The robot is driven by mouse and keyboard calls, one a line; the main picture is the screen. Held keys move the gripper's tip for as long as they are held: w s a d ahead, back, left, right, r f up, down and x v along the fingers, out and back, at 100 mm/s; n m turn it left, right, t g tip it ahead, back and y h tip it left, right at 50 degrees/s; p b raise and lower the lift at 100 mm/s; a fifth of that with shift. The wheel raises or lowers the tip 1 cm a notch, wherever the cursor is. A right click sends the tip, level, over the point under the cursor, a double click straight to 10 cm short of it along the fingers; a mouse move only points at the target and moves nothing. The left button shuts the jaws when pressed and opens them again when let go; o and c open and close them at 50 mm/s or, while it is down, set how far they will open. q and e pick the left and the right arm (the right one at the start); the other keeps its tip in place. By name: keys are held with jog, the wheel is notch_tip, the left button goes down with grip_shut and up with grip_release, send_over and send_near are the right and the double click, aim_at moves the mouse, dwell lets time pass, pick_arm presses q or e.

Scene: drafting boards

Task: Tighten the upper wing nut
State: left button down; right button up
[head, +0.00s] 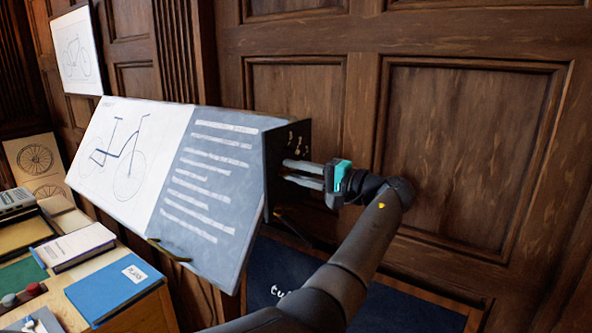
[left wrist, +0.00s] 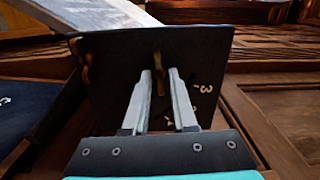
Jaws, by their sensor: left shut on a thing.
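The tilted drafting board (head: 228,200) has a dark side plate (head: 290,134) at its right end. My left gripper (head: 286,170) reaches to this plate from the right, its two pale fingers one above the other in the head view. In the left wrist view the fingers (left wrist: 160,72) are shut on the brass upper wing nut (left wrist: 158,60), whose far part shows between the tips. A second brass piece (left wrist: 80,60) sits at the plate's left edge there, apart from the fingers. In the head view the gripped nut is hidden by the fingers. My right gripper is not in view.
White marks (left wrist: 205,88) are on the plate beside the fingers. A wood-panelled wall (head: 470,150) stands close behind. A desk with a blue book (head: 110,290) and a white book (head: 75,245) is at lower left. A dark blue mat (head: 390,310) lies below.

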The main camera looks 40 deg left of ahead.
pick_arm(q)
jog(key=shift+r, duration=0.1)
jog(key=c, duration=0.7)
grip_release()
jog(key=shift+w+d+b, duration=0.1)
jog(key=shift+d+b, duration=0.25)
jog(key=shift+d, duration=0.2)
jog(key=d+b, duration=0.1)
jog(key=d, duration=0.3)
jog(key=w+d+b, duration=0.1)
jog(key=d+b, duration=0.1)
jog(key=d, duration=0.3)
jog(key=d+b, duration=0.1)
jog(key=d, duration=0.4)
jog(key=shift+w+b, duration=0.25)
jog(key=shift+b, duration=0.15)
